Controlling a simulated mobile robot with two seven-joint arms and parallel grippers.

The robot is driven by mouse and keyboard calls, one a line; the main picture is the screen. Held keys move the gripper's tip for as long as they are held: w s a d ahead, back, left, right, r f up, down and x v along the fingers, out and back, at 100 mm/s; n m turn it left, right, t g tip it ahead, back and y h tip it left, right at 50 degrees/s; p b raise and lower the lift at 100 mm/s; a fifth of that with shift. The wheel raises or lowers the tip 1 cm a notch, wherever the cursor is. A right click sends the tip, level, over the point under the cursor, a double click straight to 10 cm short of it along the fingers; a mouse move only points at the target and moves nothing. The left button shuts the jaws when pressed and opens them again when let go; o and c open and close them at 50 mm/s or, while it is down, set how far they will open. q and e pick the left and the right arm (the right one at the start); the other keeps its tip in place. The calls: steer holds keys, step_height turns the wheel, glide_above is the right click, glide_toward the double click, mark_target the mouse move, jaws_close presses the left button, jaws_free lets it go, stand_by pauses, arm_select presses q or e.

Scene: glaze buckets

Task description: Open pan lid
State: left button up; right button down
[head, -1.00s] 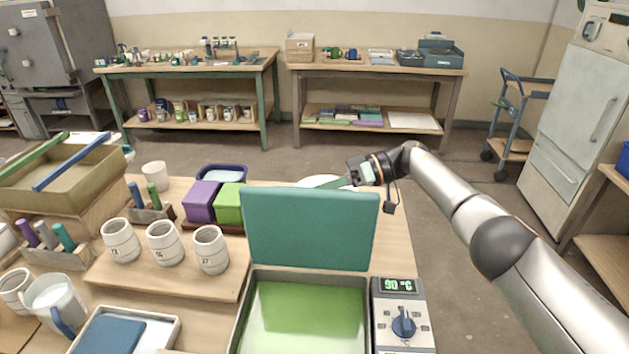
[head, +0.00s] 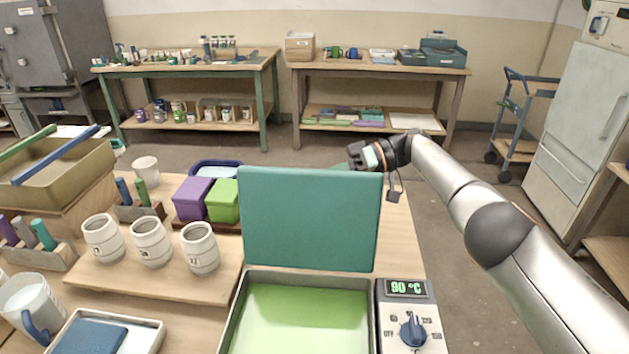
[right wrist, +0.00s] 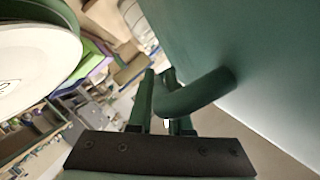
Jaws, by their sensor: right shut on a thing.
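The pan (head: 234,318) sits at the front middle of the table, holding green liquid. Its teal lid (head: 311,220) stands up at the pan's far edge with its flat inner face toward me. My right gripper (head: 360,158) is behind the lid's top right corner, its fingertips partly hidden by the lid. In the right wrist view, my right gripper (right wrist: 158,85) is shut on the lid's curved green handle (right wrist: 197,97), which joins the lid face (right wrist: 240,65). My left gripper is not in view.
A control box (head: 408,318) reading 90 °C stands right of the pan. White cups (head: 151,242) on a board, a purple block (head: 193,198) and a green block (head: 223,202) stand to the left. Open floor lies beyond the table's right edge.

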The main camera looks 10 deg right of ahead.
steer(key=c, duration=1.1)
jaws_free()
